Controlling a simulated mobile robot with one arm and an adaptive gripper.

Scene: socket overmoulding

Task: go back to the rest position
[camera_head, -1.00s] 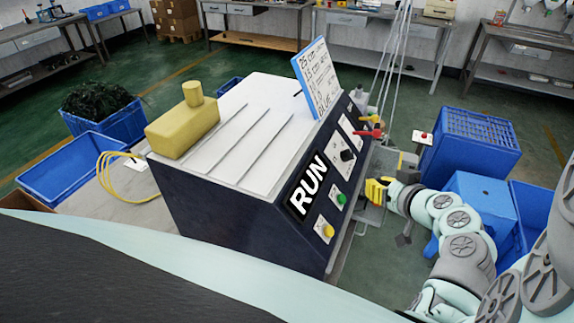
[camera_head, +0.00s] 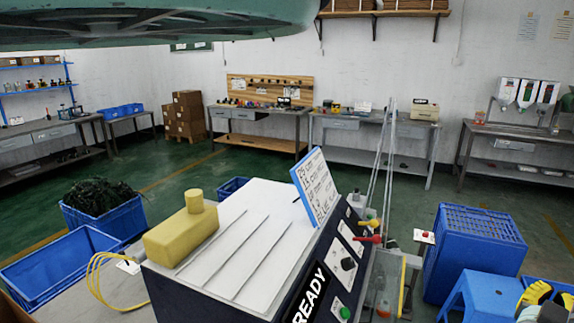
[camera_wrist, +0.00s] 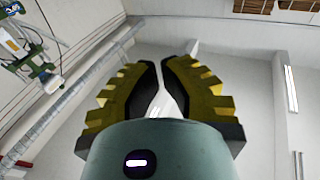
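The machine (camera_head: 225,262) has a white sloping top and a dark front panel whose sign reads READY (camera_head: 311,296). My gripper is clear of it.
A yellow block (camera_head: 180,240) lies on the machine's top. Blue crates (camera_head: 473,255) and a blue stool (camera_head: 480,300) stand at the right. A crate of dark material (camera_head: 100,208) and an empty blue bin (camera_head: 62,265) are at the left. Workbenches (camera_head: 262,125) line the back wall.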

